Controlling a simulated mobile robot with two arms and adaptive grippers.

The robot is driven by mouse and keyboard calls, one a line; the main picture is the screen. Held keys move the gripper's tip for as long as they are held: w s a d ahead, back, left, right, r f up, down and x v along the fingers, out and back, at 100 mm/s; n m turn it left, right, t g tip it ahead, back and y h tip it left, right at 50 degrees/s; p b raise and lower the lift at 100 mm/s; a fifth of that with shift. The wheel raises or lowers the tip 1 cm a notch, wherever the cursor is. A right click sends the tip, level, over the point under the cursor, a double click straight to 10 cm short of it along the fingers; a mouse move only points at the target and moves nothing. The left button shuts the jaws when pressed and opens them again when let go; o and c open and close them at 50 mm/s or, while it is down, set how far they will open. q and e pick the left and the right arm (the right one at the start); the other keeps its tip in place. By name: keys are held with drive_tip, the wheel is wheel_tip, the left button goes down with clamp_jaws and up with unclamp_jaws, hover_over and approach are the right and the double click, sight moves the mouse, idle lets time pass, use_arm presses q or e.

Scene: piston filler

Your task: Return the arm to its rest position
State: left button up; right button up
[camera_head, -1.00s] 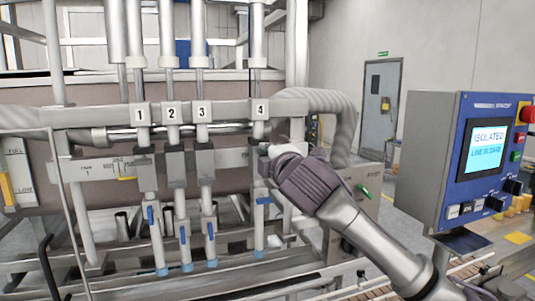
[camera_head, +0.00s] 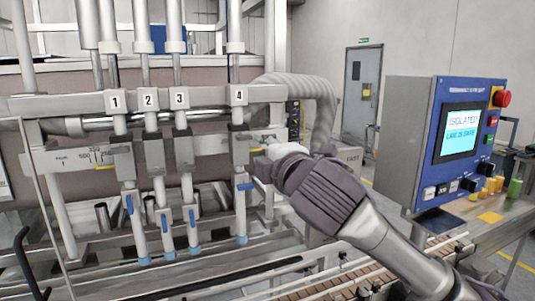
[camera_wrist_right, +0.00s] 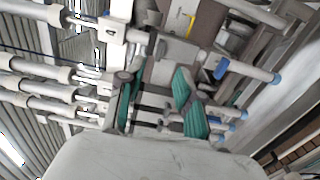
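My right arm comes in from the lower right of the head view. Its gripper (camera_head: 264,150) is beside the block of filling station 4, with the fingertips mostly hidden behind the dark wrist housing. In the right wrist view the two green-padded fingers (camera_wrist_right: 157,100) stand apart, and nothing is visibly gripped between them. The number 4 plate (camera_head: 239,96) is above and left of the gripper. The blue handle (camera_head: 245,187) under station 4 lies crosswise, while the blue handle (camera_head: 164,223) at station 2 hangs lengthwise. My left gripper is not in view.
The blue control panel (camera_head: 441,145) stands to the right, its screen reading "ISOLATED". A grey corrugated hose (camera_head: 323,100) curves down behind my right gripper. A conveyor (camera_head: 335,285) runs below the arm. A grey door (camera_head: 361,95) is in the far wall.

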drive_tip(key=shift+v, duration=1)
